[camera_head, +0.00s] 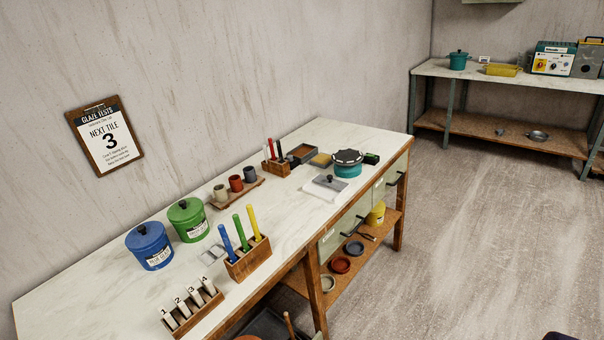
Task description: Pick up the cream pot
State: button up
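A small beige, cream-like pot (221,193) stands upright at the near left end of a wooden tray (240,194) on the long workbench (105,284). A red-brown pot (236,184) and a dark grey pot (249,174) stand beside it in the same row. No other small pot of a cream colour shows on the bench top. My gripper is not in view, so I cannot see its fingers or whether it holds anything.
Blue (149,246) and green (187,220) lidded canisters stand left of the tray. A wooden block with coloured tools (247,262) and a numbered rack (192,309) stand near the front edge. A turntable (347,168) is farther back.

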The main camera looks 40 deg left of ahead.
aim_at(220, 191)
jog(key=i, duration=1.6)
jog(key=i+l+u, duration=0.1)
jog(key=i+u, duration=0.15)
jog(key=i, duration=0.25)
jog(key=i+l+u, duration=0.25)
jog(key=i, duration=0.2)
jog(key=i+u, duration=0.2)
jog(key=u, duration=0.25)
jog(key=i+u, duration=0.2)
jog(key=u, duration=0.3)
jog(key=i+u, duration=0.15)
jog(key=u, duration=0.3)
jog(key=i+u, duration=0.2)
jog(key=u, duration=0.2)
jog(key=i+l+u, duration=0.1)
jog(key=u, duration=0.3)
jog(key=i+l+u, duration=0.2)
jog(key=u, duration=0.2)
jog(key=i, duration=0.05)
